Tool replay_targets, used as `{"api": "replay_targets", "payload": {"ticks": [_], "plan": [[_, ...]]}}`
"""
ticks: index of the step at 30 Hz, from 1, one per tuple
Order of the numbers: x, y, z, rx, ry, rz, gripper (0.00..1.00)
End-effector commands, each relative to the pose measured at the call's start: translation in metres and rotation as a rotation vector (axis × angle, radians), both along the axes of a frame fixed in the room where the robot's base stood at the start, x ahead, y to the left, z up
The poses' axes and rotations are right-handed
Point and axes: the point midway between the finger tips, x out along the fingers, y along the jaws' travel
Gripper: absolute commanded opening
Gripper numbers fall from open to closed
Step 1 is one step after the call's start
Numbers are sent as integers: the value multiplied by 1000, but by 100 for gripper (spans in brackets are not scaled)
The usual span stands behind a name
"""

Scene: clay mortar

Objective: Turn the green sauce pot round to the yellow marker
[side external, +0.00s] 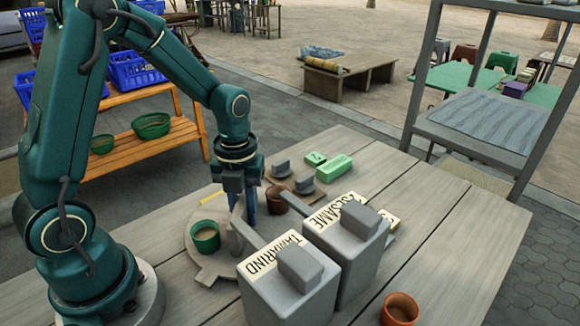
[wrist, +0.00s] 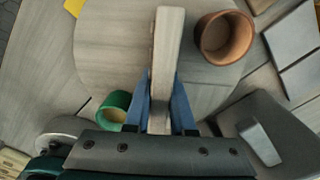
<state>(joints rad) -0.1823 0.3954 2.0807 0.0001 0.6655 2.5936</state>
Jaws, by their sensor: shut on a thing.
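The green sauce pot (side external: 205,237) stands upright on the left of a round wooden turntable (side external: 204,262); it also shows in the wrist view (wrist: 106,114), lower left, partly hidden. The yellow marker (side external: 212,199) lies at the turntable's far left edge, apart from the green pot; it shows at the wrist view's top left (wrist: 73,6). My gripper (side external: 249,206) is low over the turntable, its blue fingers (wrist: 159,100) shut on a pale wooden bar (wrist: 168,45). A brown clay pot (wrist: 225,38) stands across from the green pot.
Two grey lidded boxes labelled TAMARIND (side external: 284,286) and SESAME (side external: 347,250) stand close to the right of the turntable. Small grey blocks (side external: 281,168) and a green block (side external: 334,168) lie behind. Another clay pot (side external: 400,309) stands at front right. The table's right side is clear.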

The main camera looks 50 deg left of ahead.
Motion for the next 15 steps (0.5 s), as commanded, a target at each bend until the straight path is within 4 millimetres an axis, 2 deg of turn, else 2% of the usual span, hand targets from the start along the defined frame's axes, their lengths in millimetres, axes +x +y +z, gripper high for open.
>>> {"api": "replay_targets", "payload": {"ticks": [15], "plan": [[0,0,1,-1,-1,-252,0]]}}
